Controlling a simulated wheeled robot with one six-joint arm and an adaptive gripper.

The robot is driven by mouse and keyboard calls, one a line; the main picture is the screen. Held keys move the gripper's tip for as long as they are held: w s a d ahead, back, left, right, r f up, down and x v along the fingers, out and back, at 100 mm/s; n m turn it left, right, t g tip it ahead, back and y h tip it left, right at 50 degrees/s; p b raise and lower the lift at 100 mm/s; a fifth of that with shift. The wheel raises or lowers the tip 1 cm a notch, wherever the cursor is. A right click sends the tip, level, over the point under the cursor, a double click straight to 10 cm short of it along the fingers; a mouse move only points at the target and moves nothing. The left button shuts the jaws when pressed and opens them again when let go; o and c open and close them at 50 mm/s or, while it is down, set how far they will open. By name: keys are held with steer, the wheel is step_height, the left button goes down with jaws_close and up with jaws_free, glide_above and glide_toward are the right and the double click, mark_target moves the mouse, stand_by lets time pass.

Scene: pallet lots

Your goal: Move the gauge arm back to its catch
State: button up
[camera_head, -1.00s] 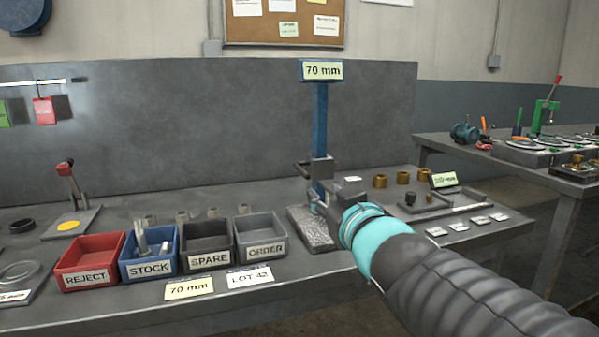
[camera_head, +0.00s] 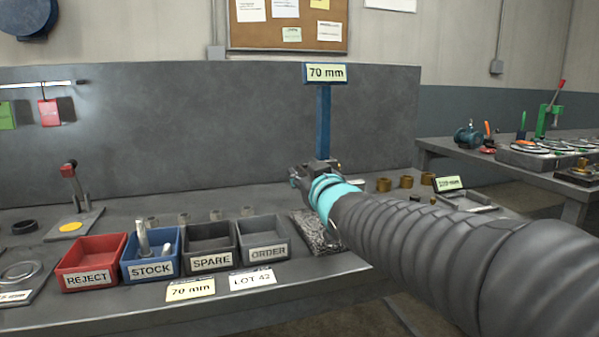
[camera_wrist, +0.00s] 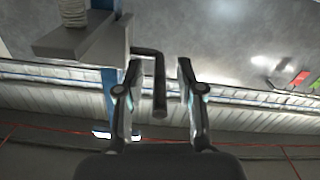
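The gauge is a blue post (camera_head: 324,125) with a "70 mm" sign (camera_head: 325,73) on top and a speckled grey base (camera_head: 312,232). In the wrist view, the grey gauge arm (camera_wrist: 85,38) is a block beside the post, with a dark bent handle rod (camera_wrist: 159,82). My gripper (camera_head: 297,177) is in front of the post and hides most of the arm in the head view. In the wrist view, my gripper (camera_wrist: 158,66) is open, with the rod between its fingers. A gap shows on the rod's right; contact on the left cannot be told. The catch cannot be made out.
Bins marked REJECT (camera_head: 88,281), STOCK (camera_head: 151,269), SPARE (camera_head: 211,263) and ORDER (camera_head: 267,255) stand left of the gauge base. Brass rings (camera_head: 406,182) and a tray (camera_head: 470,200) lie to the right. A grey panel (camera_head: 190,130) rises behind the bench.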

steer(key=shift+x, duration=0.85)
jaws_close()
